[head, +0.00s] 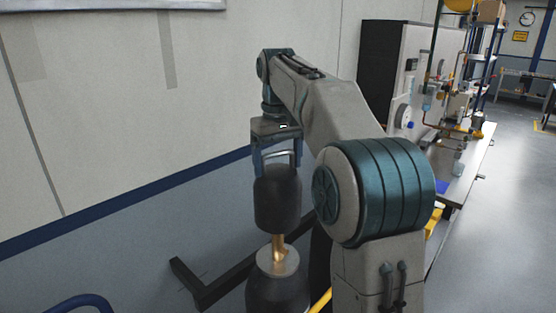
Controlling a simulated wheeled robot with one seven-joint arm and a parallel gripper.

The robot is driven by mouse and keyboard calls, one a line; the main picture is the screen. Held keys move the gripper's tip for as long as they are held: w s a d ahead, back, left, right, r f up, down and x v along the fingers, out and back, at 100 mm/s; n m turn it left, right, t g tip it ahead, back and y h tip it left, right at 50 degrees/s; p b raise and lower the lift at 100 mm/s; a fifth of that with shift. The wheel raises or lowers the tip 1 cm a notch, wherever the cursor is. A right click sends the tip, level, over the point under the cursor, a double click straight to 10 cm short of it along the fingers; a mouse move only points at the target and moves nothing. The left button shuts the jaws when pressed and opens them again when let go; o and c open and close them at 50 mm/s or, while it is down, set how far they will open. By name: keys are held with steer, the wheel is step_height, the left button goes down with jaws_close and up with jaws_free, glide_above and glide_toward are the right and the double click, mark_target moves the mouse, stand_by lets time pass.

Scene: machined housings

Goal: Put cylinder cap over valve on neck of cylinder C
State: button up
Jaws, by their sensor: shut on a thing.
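My gripper (277,155) points down and is shut on the dark cylinder cap (277,200), gripping it at its top by what looks like a light metal handle. The cap hangs upright. Below it in the head view is a brass valve (279,248) on the neck of a dark cylinder (277,290). The cap's lower edge appears just above or in front of the valve's top; I cannot tell whether they touch. The cylinder's lower part is cut off by the frame. No letter shows on it.
A blue curved tube (80,302) is at the lower left. A wall stands behind. At the right are a grey cabinet (400,75) and a bench (470,165) with piping. Floor to the left is mostly clear.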

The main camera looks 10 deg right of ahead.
mark_target(278, 208)
steer(key=shift+f+b, duration=4.3)
steer(key=shift+f, duration=2.45)
steer(key=o, duration=1.8)
step_height(278, 208, up, 14)
steer(key=shift+s+f+p, duration=0.1)
steer(key=shift+p, duration=1.15)
